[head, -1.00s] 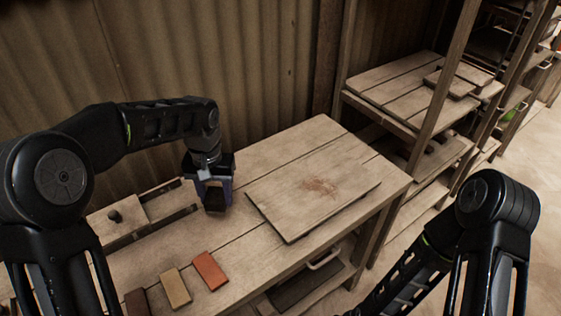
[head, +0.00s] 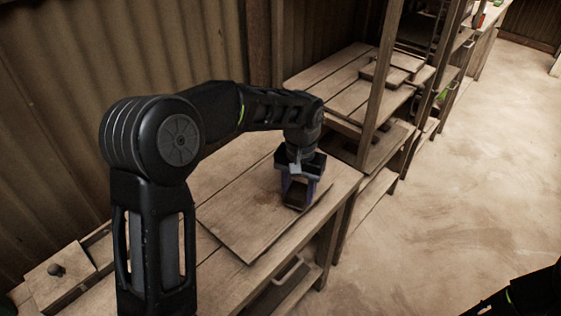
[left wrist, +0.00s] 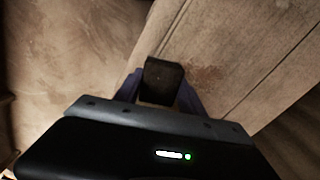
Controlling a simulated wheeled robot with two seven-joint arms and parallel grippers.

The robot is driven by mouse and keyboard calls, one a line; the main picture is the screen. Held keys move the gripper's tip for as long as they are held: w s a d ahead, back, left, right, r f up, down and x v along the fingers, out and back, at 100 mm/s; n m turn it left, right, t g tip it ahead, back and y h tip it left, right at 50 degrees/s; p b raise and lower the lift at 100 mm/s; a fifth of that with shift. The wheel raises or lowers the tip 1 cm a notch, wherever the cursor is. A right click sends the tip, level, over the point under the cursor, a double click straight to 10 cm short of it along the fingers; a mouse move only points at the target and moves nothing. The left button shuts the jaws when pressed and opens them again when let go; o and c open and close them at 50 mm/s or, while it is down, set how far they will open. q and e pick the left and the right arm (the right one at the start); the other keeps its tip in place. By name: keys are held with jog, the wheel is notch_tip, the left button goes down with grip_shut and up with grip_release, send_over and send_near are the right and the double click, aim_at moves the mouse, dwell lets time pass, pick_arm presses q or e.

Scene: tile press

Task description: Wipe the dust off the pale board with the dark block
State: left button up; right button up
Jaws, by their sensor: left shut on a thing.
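The pale board (head: 234,222) lies flat on the wooden bench. My left gripper (head: 297,196) is above the far right part of the board, shut on the dark block (head: 296,194). In the left wrist view the dark block (left wrist: 162,80) sits between the fingers, near the board's edge. A reddish-brown dust patch (left wrist: 208,78) shows on the board (left wrist: 230,40) beside the block there. In the head view the gripper and block partly hide the dust. I cannot tell whether the block touches the board. My right gripper is not in view.
A wooden box with a knobbed lid (head: 58,270) stands at the left of the bench. A shelf rack (head: 335,85) with boards on it stands beyond the bench's far end. Open floor (head: 440,210) lies to the right.

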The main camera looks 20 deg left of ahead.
pick_arm(q)
jog(key=shift+w+d, duration=0.2)
jog(key=shift+d, duration=0.15)
jog(key=shift+a+r+p, duration=0.25)
jog(key=shift+a+p, duration=0.05)
jog(key=a+r+m+p, duration=0.1)
jog(key=a+r+p, duration=0.1)
jog(key=a, duration=0.4)
jog(key=s+a+r+m+p, duration=0.1)
jog(key=a+r+m+p, duration=0.1)
jog(key=a+p, duration=0.3)
jog(key=shift+s+a+m, duration=0.3)
jog(key=shift+a, duration=0.5)
